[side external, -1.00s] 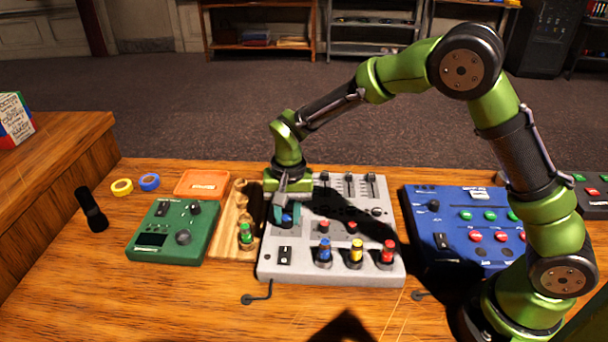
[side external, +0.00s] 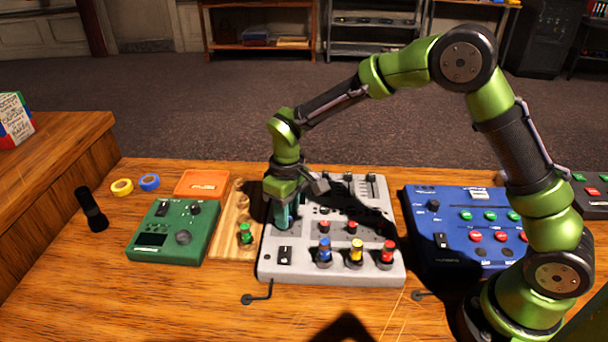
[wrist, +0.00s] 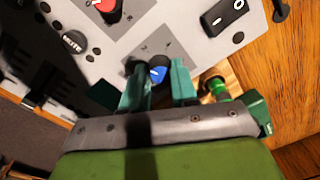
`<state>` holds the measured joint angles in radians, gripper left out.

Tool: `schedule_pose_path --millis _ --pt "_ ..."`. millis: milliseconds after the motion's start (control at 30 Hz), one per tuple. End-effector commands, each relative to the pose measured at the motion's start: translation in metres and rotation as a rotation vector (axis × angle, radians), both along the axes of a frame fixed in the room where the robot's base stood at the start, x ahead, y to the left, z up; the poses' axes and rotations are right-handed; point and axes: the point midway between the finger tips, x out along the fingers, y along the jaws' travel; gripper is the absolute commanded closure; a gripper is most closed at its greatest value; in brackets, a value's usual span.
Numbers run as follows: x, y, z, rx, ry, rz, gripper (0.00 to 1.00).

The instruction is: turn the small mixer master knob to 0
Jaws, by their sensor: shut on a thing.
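The grey mixer (side external: 330,272) lies flat on the desk under my gripper. A blue-capped knob (wrist: 158,74) stands at its left side, in a darker grey panel with faint marks around it. My gripper (side external: 286,224) points down at this knob, and in the wrist view my gripper (wrist: 157,84) has one teal finger on each side of it, shut on it. The fingers mostly hide the knob in the side view. Its pointer and the scale numbers are too small or covered to read.
A wooden rack with a green-topped peg (side external: 246,233) stands close to the mixer's left. A green box (side external: 165,240) lies further left, a blue panel (side external: 470,262) to the right.

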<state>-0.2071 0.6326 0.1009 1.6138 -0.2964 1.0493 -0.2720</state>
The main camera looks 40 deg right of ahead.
Motion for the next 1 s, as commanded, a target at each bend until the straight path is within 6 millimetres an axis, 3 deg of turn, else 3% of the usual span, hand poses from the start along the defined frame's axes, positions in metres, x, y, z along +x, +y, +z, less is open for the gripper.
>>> schedule_pose_path --millis 600,1000 --pt "0.0004 0.0004 0.0017 0.001 0.001 0.532 1.0" --pt "0.0005 0.0005 0.0017 0.001 0.001 0.69 1.0"
